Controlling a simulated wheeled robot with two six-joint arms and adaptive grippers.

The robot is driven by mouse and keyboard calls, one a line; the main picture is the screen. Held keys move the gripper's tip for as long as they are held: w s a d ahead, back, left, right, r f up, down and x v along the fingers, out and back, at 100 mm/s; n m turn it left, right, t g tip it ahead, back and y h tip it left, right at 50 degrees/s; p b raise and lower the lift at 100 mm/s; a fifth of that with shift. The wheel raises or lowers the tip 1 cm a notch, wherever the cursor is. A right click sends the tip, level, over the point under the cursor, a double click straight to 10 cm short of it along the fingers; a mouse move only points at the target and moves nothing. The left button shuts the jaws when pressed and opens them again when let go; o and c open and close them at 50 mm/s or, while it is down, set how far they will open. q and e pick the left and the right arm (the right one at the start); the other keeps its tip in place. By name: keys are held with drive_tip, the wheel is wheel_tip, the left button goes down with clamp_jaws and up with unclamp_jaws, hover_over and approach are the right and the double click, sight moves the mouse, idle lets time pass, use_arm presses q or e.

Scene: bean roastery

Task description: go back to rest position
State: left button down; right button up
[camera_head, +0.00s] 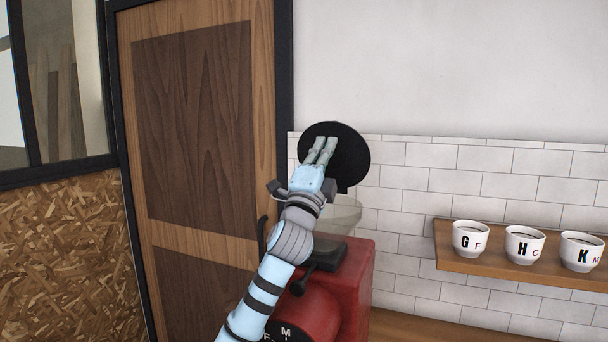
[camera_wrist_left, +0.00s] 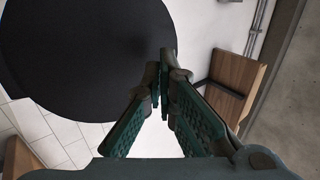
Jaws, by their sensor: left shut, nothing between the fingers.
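My left gripper (camera_head: 324,150) is raised in the middle of the head view, in front of a round black lid (camera_head: 348,160). Its fingers point up and are shut with nothing between them. In the left wrist view the fingertips (camera_wrist_left: 164,75) come together beside the large black lid (camera_wrist_left: 85,50), which fills the upper left. I cannot tell whether the fingers touch the lid. The lid stands tilted up above a clear hopper (camera_head: 343,214) on a red machine (camera_head: 350,290); my left arm hides part of both. My right gripper is not in view.
A wooden shelf (camera_head: 500,266) at the right holds three white cups (camera_head: 525,245) with letters. A brown wooden door (camera_head: 200,150) stands behind my left arm. White tiles (camera_head: 455,183) cover the lower wall. The space above the shelf is clear.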

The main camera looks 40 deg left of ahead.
use_arm(q)
drive_tip(key=s+d+f+b, duration=0.2)
drive_tip(key=s, duration=0.3)
drive_tip(key=s+d+f+b, duration=0.1)
drive_tip(key=s+d+b, duration=0.1)
drive_tip(key=s, duration=0.3)
drive_tip(key=shift+f, duration=0.4)
